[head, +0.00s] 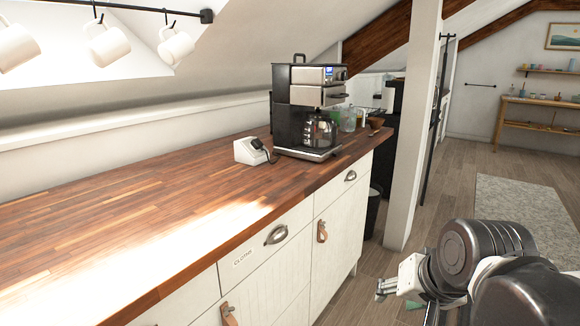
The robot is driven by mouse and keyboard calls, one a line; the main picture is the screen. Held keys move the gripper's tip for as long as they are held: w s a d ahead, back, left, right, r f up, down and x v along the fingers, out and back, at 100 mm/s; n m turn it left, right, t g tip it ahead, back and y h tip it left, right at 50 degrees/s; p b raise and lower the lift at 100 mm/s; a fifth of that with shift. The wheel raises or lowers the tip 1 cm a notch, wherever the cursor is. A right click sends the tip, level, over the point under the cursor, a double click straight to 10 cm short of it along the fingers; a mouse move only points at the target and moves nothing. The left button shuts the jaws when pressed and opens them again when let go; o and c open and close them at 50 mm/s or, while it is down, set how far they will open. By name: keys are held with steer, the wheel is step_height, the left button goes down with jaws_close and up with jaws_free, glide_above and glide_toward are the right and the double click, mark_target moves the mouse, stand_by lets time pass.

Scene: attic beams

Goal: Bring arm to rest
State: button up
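My arm (490,265), with dark rounded joints and white links, shows at the lower right, over the floor and to the right of the counter. A pale part with small prongs at its left end looks like my gripper (386,288). It is apart from the counter and small in the picture. I cannot tell whether its fingers are open or shut, and I see nothing clearly held in it.
The wooden counter (130,210) fills the left, with a coffee maker (310,108) and a small white device (250,151) on it. White mugs (108,46) hang above. A white post (412,130) stands behind my arm. A rug (520,205) lies on open floor.

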steer(key=s+f+n, duration=0.3)
steer(key=s, duration=0.2)
step_height(320, 180, up, 13)
steer(key=p, duration=1.3)
steer(key=shift+s+d+r+h, duration=0.2)
steer(key=shift+s+d+h, duration=0.1)
steer(key=shift+d+h, duration=0.15)
steer(key=shift+f, duration=0.1)
stand_by(0.3)
